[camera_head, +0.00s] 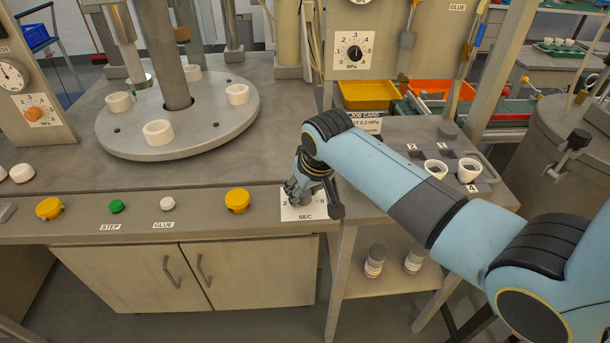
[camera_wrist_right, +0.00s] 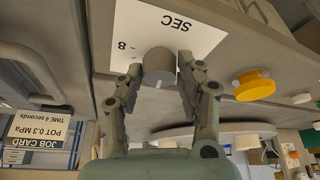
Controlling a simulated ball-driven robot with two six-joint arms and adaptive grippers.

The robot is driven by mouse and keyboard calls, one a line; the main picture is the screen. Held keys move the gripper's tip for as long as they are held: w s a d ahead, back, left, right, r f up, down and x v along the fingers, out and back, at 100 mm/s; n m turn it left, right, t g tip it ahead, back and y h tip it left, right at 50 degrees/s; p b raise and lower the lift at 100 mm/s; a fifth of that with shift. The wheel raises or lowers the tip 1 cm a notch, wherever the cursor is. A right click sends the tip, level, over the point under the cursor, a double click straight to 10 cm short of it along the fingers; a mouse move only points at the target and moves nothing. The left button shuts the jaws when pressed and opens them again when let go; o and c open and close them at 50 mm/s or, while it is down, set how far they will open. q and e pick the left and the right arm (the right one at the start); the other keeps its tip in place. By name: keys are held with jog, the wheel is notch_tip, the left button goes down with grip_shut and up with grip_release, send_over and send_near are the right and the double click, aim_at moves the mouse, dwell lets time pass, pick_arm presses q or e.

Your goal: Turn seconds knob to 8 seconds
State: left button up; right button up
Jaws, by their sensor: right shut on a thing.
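The seconds knob (camera_wrist_right: 159,66) is a small grey cylinder on a white dial plate (camera_wrist_right: 185,35) marked SEC. The plate also shows at the front right of the bench in the head view (camera_head: 305,214), with a 2 at its left and an 8 at its right. My right gripper (camera_head: 297,190) is shut on the knob, its fingers on either side in the right wrist view (camera_wrist_right: 160,70). A pale line shows on the knob; I cannot tell exactly which number it points to. The gripper hides the knob in the head view. My left gripper is in neither view.
A job card (camera_wrist_right: 38,130) reads POT 0.3 MPa, TIME 4 seconds. A yellow button (camera_head: 237,200) is left of the dial, with GLUE (camera_head: 167,203) and STEP (camera_head: 117,206) buttons farther left. Two white cups (camera_head: 468,171) stand on the right side table.

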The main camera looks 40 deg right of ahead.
jog(key=m+p, duration=0.1)
jog(key=m, duration=0.1)
jog(key=m+h+p, duration=0.1)
jog(key=shift+a+r+m+g, duration=0.15)
jog(key=shift+m+g, duration=0.15)
jog(key=shift+m, duration=0.1)
jog(key=shift+m+h+p, duration=0.4)
jog(key=shift+m+h, duration=0.1)
jog(key=shift+m, duration=0.4)
jog(key=m+g, duration=0.1)
jog(key=m, duration=0.1)
jog(key=shift+w+m+h, duration=0.1)
jog(key=shift+m+h, duration=0.3)
jog(key=m, duration=0.2)
jog(key=shift+f+m+g+h+b, duration=0.2)
jog(key=shift+m+g+h+b, duration=0.1)
jog(key=shift+g+h, duration=0.1)
jog(key=m+g+b, duration=0.1)
jog(key=m, duration=0.1)
jog(key=shift+w+m, duration=0.1)
jog(key=shift+m, duration=0.3)
jog(key=m+g+b, duration=0.1)
jog(key=m, duration=0.2)
jog(key=shift+b, duration=0.35)
pick_arm(q)
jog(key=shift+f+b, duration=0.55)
jog(key=shift+b, duration=0.15)
pick_arm(e)
jog(key=shift+m+g, duration=0.8)
jog(key=shift+m, duration=0.9)
